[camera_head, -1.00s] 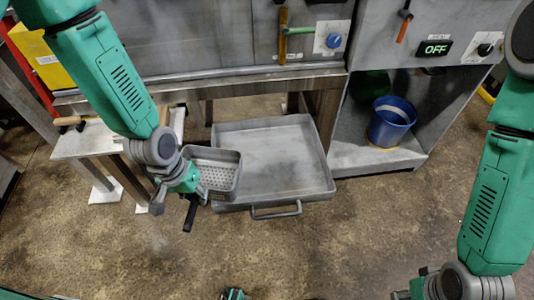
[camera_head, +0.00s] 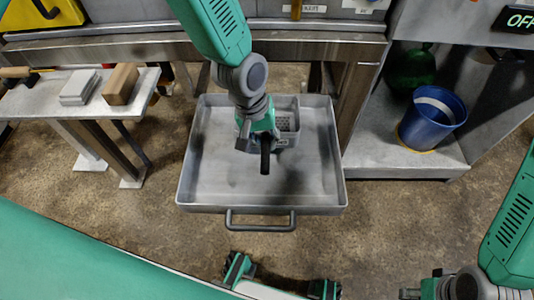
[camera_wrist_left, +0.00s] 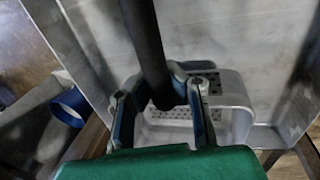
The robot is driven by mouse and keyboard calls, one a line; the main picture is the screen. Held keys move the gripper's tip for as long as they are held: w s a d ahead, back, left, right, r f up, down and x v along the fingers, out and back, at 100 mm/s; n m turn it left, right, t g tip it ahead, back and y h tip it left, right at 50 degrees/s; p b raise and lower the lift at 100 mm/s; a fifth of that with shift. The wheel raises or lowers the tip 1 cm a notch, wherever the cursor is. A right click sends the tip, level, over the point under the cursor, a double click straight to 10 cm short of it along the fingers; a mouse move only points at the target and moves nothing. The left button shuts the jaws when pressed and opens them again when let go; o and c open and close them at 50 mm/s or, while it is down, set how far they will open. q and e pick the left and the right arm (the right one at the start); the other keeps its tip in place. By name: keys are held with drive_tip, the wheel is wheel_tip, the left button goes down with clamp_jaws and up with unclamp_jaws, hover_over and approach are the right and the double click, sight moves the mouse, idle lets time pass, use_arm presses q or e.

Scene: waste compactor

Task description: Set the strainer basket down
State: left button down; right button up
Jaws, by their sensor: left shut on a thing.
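The strainer basket (camera_head: 288,120) is a grey metal box with a perforated bottom. It is over the back right part of the large grey tray (camera_head: 225,187), partly hidden by my left gripper (camera_head: 262,143). My left gripper is shut on the basket's dark handle, which shows in the left wrist view (camera_wrist_left: 147,40) with the basket (camera_wrist_left: 240,105) beyond the fingers. I cannot tell whether the basket touches the tray floor. My right gripper (camera_head: 418,292) is cut off at the bottom edge, its fingers unclear.
A side bench (camera_head: 60,108) at left holds a grey block (camera_head: 79,87) and a brown block (camera_head: 120,84). A blue bucket (camera_head: 430,120) stands on a low shelf at right. The tray's left half is clear.

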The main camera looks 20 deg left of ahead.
use_arm(q)
drive_tip(key=shift+w+a+f, duration=0.1)
drive_tip(key=shift+a+f, duration=0.2)
drive_tip(key=shift+f, duration=0.45)
drive_tip(key=f, duration=0.1)
drive_tip(key=a+f+b, duration=0.1)
drive_tip(key=f, duration=0.1)
drive_tip(key=shift+f+b, duration=0.2)
drive_tip(key=shift+b, duration=0.1)
drive_tip(key=shift+d+r, duration=0.15)
drive_tip(key=shift+d, duration=0.4)
drive_tip(key=c, duration=1.7)
unclamp_jaws()
drive_tip(key=shift+a+f, duration=0.2)
drive_tip(key=shift+a, duration=0.15)
drive_tip(key=shift+a+r, duration=0.1)
drive_tip(key=shift+r, duration=0.3)
drive_tip(key=p+v, duration=0.4)
drive_tip(key=v, duration=0.7)
drive_tip(key=shift+r+p, duration=0.2)
drive_tip(key=shift+p, duration=0.1)
use_arm(e)
drive_tip(key=r, duration=0.1)
drive_tip(key=a+r, duration=0.1)
drive_tip(key=r, duration=0.1)
drive_tip(key=shift+d, duration=0.15)
use_arm(q)
drive_tip(key=shift+s, duration=0.2)
